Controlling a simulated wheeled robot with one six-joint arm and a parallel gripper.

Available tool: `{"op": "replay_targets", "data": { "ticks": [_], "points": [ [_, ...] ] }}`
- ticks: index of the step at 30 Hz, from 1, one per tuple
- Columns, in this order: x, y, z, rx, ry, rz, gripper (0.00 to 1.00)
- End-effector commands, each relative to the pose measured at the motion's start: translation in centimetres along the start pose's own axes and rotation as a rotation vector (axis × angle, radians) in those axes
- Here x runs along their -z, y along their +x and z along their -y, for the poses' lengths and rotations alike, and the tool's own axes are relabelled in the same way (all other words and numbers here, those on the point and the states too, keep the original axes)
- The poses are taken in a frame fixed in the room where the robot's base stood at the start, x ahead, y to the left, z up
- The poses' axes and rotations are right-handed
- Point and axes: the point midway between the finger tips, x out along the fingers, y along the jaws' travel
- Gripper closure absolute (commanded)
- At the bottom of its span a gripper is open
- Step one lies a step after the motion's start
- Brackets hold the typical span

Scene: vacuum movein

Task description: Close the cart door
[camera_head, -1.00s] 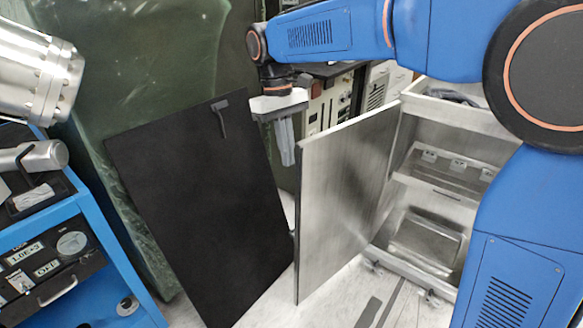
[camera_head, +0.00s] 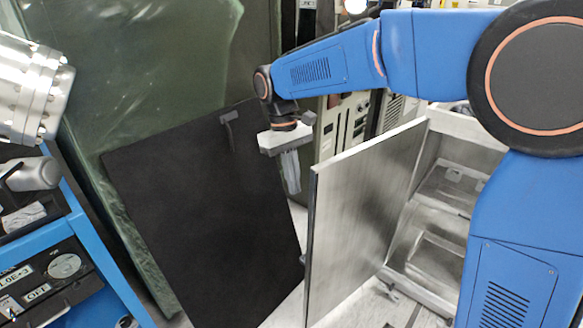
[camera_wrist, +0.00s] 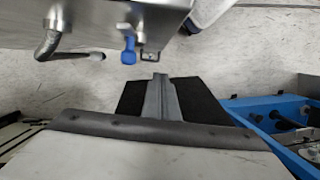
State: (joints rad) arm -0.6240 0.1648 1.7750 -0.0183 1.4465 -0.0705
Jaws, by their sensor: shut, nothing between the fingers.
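The cart (camera_head: 459,122) is a pale metal box with open shelves at the right, partly hidden by my blue arm. Its silver door (camera_head: 362,215) stands wide open, swung out toward the front left. My gripper (camera_head: 292,180) is shut and empty. It points down just left of the door's upper free corner, with no clear contact. A black panel (camera_head: 200,215) with a small dark handle stands behind and left of my gripper. In the wrist view my shut fingers (camera_wrist: 160,90) show in front of a black surface; the silver door cannot be made out there.
A blue bench (camera_head: 100,250) with instruments stands at the left, below a metal cylinder (camera_head: 35,90). Green plastic sheeting (camera_head: 160,70) hangs behind. In the wrist view a metal unit with a blue knob (camera_wrist: 129,50) is at the top, with pale floor (camera_wrist: 255,60) around.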

Motion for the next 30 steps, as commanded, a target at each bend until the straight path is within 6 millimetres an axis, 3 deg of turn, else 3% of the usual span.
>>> {"op": "replay_targets", "data": {
  "ticks": [5, 9, 15, 30],
  "points": [
    [-0.1, 3.1, 0.0, 0.000, 0.000, 0.002, 1.00],
    [-2.1, 3.3, 0.0, 0.000, 0.000, -0.002, 1.00],
    [-3.6, 3.6, 0.0, 0.000, 0.000, -0.001, 1.00],
    [-4.0, 3.7, 0.0, -0.001, -0.002, 0.000, 1.00]
  ]
}}
